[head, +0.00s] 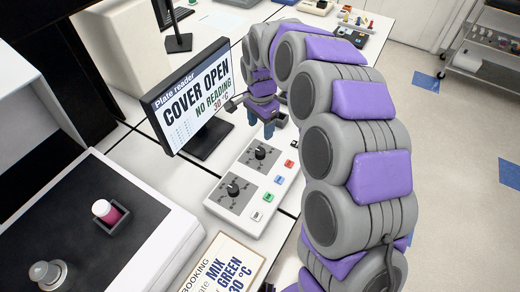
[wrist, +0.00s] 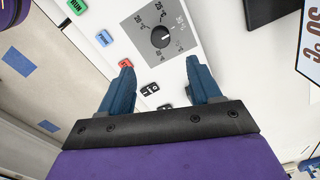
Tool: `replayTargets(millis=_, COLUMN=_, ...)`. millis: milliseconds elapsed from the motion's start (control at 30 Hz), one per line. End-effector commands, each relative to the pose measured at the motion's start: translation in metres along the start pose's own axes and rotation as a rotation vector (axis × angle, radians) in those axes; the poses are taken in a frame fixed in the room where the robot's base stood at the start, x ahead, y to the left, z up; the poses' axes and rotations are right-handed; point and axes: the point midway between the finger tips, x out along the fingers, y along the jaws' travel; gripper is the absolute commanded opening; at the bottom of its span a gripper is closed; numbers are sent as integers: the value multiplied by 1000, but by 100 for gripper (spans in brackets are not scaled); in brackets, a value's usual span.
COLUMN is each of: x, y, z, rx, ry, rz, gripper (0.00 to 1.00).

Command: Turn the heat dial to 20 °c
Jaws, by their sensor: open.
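A white control panel (head: 222,205) stands on the bench with two black dials, a far one (head: 260,152) and a near one (head: 235,188). In the wrist view one black dial (wrist: 160,37) shows, ringed by printed temperature marks including 20 and 30; its exact setting is hard to read. My gripper (head: 262,126) is above the far end of the panel, beyond the far dial. In the wrist view my gripper (wrist: 159,64) is open and empty, its two blue fingers apart. The dial lies ahead of the gap between the fingertips and is not gripped.
Red (head: 289,164), blue (head: 278,180) and green (head: 267,197) buttons line the panel's right side. A monitor (head: 190,100) reading COVER OPEN, NO READING, 30 °C stands left of my gripper. A booking card (head: 222,264) and a black-topped device (head: 65,235) are nearer.

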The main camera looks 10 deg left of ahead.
Motion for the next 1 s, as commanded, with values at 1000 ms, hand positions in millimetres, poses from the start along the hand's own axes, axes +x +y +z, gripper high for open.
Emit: replayTargets(millis=1000, x=118, y=-1, z=1, rx=-1, ry=2, rz=0, gripper=63)
